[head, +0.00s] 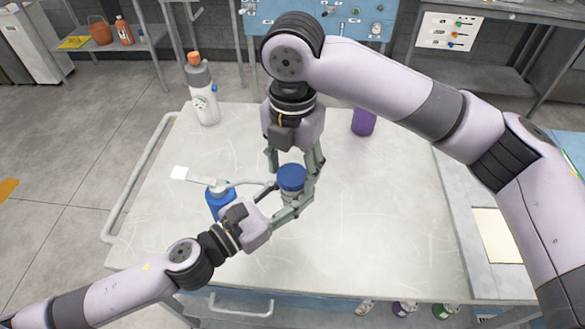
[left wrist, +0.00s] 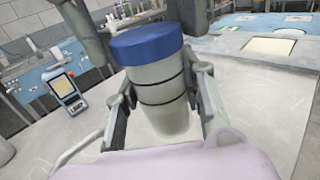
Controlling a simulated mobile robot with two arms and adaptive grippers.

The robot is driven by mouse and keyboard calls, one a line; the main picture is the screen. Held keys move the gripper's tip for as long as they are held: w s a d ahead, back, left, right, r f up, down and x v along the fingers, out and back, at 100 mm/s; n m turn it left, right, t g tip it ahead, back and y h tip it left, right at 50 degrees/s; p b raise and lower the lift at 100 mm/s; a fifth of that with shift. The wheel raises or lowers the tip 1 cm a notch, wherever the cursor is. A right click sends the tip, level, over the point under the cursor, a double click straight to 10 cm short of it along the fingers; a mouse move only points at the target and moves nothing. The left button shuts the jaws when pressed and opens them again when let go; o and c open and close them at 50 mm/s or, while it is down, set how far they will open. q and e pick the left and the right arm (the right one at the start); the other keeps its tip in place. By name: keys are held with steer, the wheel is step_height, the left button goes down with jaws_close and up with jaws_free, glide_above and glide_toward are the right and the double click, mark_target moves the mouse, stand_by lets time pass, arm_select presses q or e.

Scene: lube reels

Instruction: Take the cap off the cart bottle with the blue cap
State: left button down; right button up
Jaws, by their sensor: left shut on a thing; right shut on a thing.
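The bottle with the blue cap (head: 291,178) stands on the cart top (head: 375,220), near its middle. In the left wrist view its pale, translucent body (left wrist: 160,100) with dark bands is upright, and the blue cap (left wrist: 147,45) sits on top. My left gripper (head: 292,201) comes from the lower left and is shut around the body; its fingers show on both sides of it in the left wrist view (left wrist: 160,98). My right gripper (head: 293,172) points down from above and is shut on the blue cap. The contact at the cap's far side is hidden.
A grey bottle with an orange top (head: 203,95) stands at the cart's back left. A purple container (head: 363,122) stands at the back right. The cart's right half is mostly clear.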

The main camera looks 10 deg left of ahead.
arm_select(q)
steer(key=shift+s+f, duration=0.1)
arm_select(e)
steer(key=shift+r, duration=0.6)
steer(key=shift+r, duration=0.1)
